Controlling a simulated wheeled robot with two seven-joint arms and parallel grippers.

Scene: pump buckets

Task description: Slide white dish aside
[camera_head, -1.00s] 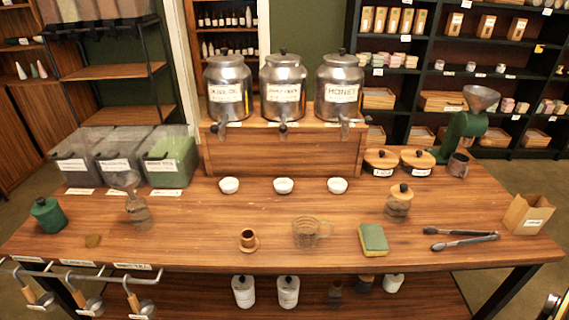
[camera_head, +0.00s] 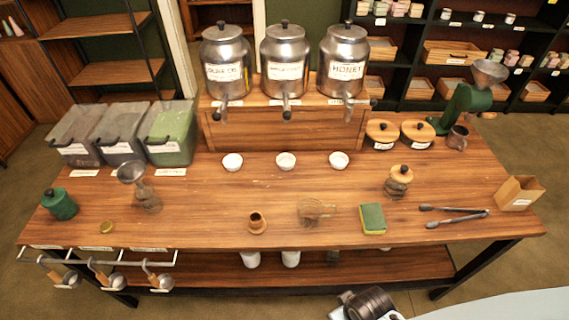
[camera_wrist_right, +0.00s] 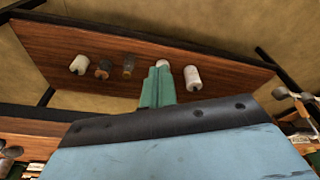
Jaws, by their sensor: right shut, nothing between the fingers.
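Three small white dishes stand in a row on the wooden table (camera_head: 200,215): a left dish (camera_head: 232,162), a middle dish (camera_head: 285,161) and a right dish (camera_head: 339,160). Each is in front of one metal dispenser. I cannot tell which one the task means. My right gripper (camera_wrist_right: 158,88) shows in the right wrist view with its green fingers together and nothing between them. It is away from the dishes, which do not show in that view. My left gripper is out of view.
Labelled metal dispensers, such as the honey one (camera_head: 343,55), stand on a wooden stand (camera_head: 285,132) behind the dishes. A glass cup (camera_head: 317,211), a sponge (camera_head: 373,219) and tongs (camera_head: 455,216) lie nearer the front. The table just before the dishes is mostly clear.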

